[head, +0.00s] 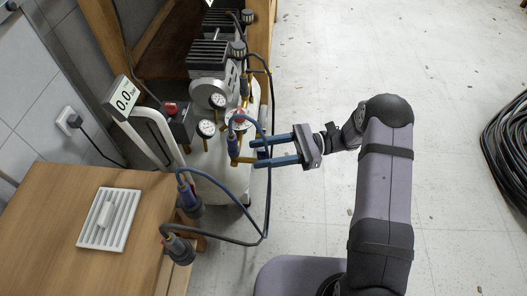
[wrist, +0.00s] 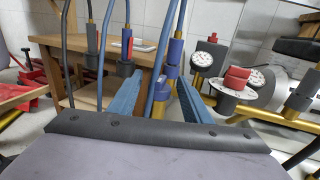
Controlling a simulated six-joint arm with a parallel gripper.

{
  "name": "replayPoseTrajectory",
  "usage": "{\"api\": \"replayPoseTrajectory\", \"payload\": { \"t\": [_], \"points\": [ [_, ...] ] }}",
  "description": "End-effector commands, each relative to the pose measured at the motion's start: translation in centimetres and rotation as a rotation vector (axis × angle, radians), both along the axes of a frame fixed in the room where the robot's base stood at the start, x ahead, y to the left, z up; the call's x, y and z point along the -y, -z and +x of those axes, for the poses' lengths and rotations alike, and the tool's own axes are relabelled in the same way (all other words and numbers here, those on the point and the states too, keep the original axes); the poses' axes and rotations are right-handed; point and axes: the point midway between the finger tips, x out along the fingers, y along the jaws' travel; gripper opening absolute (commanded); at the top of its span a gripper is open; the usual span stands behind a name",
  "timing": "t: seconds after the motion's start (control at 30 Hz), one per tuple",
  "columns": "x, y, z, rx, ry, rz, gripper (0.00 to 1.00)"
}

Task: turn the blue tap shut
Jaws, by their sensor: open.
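The blue part that looks like the blue tap (head: 233,143) is an upright fitting on brass pipework at the front of the compressor. It also shows in the wrist view (wrist: 174,52), just beyond my fingertips and slightly right of the middle. How far it is turned cannot be told. My gripper (head: 255,153) points left at it, with two blue fingers apart and nothing held. In the wrist view my gripper (wrist: 160,82) has the fitting and a blue hose showing between its fingers. Whether a finger touches the fitting cannot be told.
A red knob (wrist: 237,78) on a white dial and round gauges (wrist: 202,60) stand close by on the right in the wrist view. Blue and dark hoses (head: 266,205) hang near my fingers.

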Motion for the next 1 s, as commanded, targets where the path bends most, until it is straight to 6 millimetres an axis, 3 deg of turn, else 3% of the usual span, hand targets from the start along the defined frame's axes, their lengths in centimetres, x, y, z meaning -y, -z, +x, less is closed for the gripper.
{"api": "replayPoseTrajectory", "payload": {
  "t": [0.17,0.7,1.0],
  "points": [
    [0.7,0.0,0.2,0.001,0.002,0.000,0.44],
    [6.7,0.0,1.9,0.000,0.001,0.000,0.44],
    [7.1,0.0,2.0,-0.001,0.000,0.000,0.44]
  ]
}}
